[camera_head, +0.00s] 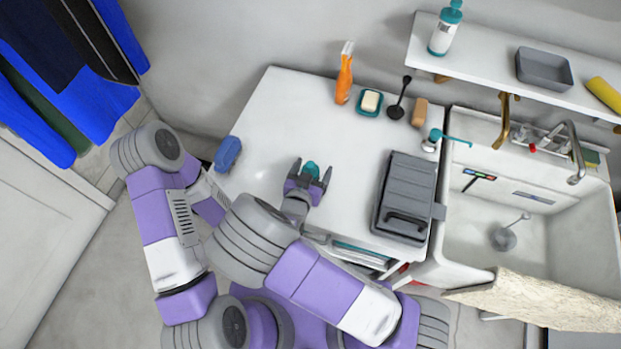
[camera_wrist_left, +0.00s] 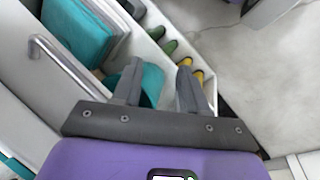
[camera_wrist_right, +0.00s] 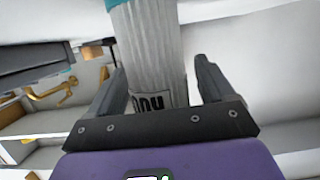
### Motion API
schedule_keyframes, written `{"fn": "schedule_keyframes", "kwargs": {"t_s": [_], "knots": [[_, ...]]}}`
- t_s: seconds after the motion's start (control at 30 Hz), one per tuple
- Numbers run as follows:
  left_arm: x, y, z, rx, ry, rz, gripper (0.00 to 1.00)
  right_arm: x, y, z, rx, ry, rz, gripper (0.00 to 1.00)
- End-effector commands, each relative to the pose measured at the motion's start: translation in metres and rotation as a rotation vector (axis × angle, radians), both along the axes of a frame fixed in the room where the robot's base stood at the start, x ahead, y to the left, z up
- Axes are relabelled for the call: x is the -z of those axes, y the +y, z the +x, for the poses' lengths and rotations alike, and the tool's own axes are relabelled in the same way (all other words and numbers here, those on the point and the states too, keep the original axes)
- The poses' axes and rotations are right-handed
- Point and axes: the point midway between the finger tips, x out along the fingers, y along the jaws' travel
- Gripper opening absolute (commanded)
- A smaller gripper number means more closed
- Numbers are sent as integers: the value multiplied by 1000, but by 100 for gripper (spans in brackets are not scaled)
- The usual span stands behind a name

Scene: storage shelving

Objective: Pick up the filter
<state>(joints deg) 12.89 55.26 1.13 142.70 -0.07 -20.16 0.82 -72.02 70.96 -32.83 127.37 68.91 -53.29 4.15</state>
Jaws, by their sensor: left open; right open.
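The filter is a white ribbed cylinder (camera_wrist_right: 152,50) with a teal end and a dark printed label in the right wrist view. It lies between the two fingers of my right gripper (camera_wrist_right: 157,85), closer to the left finger, with a gap at the right finger. In the head view my right gripper (camera_head: 309,180) is over the white tabletop, with the filter's teal end (camera_head: 311,168) showing between its fingers; its white body is hard to make out there. My left gripper (camera_wrist_left: 160,78) is open and empty in the left wrist view; its fingers are not clear in the head view.
On the white table (camera_head: 270,120) are a grey case (camera_head: 405,195), an orange bottle (camera_head: 344,80), a soap dish (camera_head: 369,103) and a blue item (camera_head: 228,152). A sink (camera_head: 480,225) is right. Below my left gripper is a compartment with teal (camera_wrist_left: 75,32), green and yellow items.

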Motion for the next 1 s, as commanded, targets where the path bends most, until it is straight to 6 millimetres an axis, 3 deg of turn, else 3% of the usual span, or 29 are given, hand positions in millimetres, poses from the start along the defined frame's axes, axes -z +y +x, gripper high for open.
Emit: {"fn": "schedule_keyframes", "kwargs": {"t_s": [0.17,0.57,0.83,1.0], "knots": [[0,0,0,0,0,0,43,0,0,0,-1,0,0,82],[0,0,0,0,0,0,43,-1,0,0,-1,-1,0,23],[-2,0,0,0,0,0,43,-4,0,0,-1,-2,1,22],[-12,0,0,0,0,0,43,-31,1,0,0,-5,4,22]]}}
